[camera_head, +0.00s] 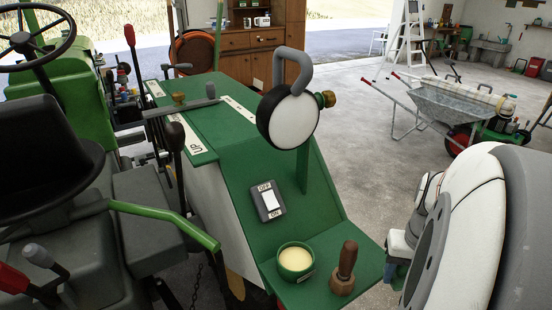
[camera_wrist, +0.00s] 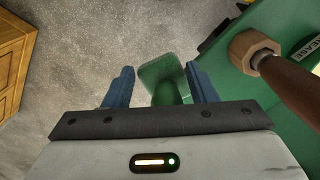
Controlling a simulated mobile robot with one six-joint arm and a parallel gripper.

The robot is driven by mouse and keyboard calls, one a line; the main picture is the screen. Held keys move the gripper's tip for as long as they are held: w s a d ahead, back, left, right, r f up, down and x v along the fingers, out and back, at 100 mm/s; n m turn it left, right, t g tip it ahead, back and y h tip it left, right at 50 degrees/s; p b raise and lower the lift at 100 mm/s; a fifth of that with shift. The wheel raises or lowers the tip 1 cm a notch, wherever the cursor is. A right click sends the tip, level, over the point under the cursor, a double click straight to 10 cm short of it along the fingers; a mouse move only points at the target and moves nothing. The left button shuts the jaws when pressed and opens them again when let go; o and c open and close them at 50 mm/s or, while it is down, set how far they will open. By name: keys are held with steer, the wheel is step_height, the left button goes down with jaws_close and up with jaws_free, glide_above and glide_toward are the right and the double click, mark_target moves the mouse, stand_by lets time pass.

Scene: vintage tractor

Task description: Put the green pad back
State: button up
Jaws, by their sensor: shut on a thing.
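The green pad (camera_wrist: 161,70) shows in the wrist view as a squarish green face with a rounded green stem nearer to me. My gripper (camera_wrist: 160,84) has its two blue fingers on either side of it and is shut on it. Where the fingers touch it is partly hidden by the gripper body. In the head view, only a bit of my blue fingers (camera_head: 394,271) shows, right of the green panel's front corner, and I cannot make out the pad there.
A wooden-handled tool (camera_head: 345,268) stands on the green panel (camera_head: 330,215) beside a green cup of pale grease (camera_head: 295,259). An OFF/ON switch (camera_head: 268,201) and a round gauge-like part (camera_head: 293,120) are behind. Bare floor (camera_head: 375,170) lies right; a wheelbarrow (camera_head: 450,105) stands beyond.

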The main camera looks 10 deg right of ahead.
steer(key=w+a+p, duration=0.1)
steer(key=w, duration=0.4)
steer(key=w+a, duration=0.2)
steer(key=w, duration=0.3)
steer(key=w+a+p, duration=0.1)
steer(key=w+a, duration=0.1)
steer(key=w, duration=0.3)
steer(key=shift+a+p, duration=0.2)
steer(key=shift+p, duration=0.1)
steer(key=shift+w+a+f+p, duration=0.15)
steer(key=shift+w+f+p, duration=0.1)
steer(key=shift+w+f, duration=0.25)
steer(key=shift+w+a+f+p, duration=0.15)
steer(key=shift+w+f+p, duration=0.15)
steer(key=shift+f, duration=0.75)
steer(key=o, duration=1.7)
